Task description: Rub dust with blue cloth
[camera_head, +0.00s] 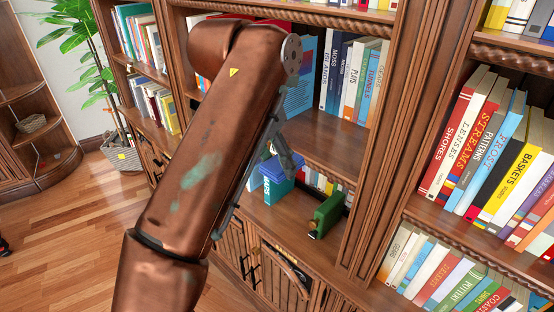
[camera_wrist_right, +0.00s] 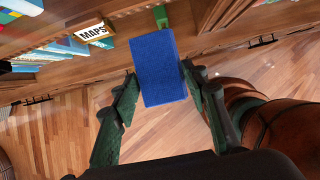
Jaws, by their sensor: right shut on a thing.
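My right gripper (camera_wrist_right: 159,76) is shut on the blue cloth (camera_wrist_right: 160,52), a flat blue rectangle between its two fingertips in the right wrist view. In the head view my copper right arm crosses the middle. Its gripper (camera_head: 272,160) is partly hidden behind the arm, with the blue cloth (camera_head: 286,165) showing beyond it, in front of the bookcase and close to the teal MAPS book. I cannot make out any dust in either view. My left gripper is not in view.
The MAPS book (camera_head: 278,190) and a green object (camera_head: 327,215) stand on a lower shelf (camera_head: 292,231). Books fill the shelves on the right (camera_head: 480,140). A potted plant (camera_head: 121,153) stands at the left. Open wooden floor (camera_head: 75,230) lies at lower left.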

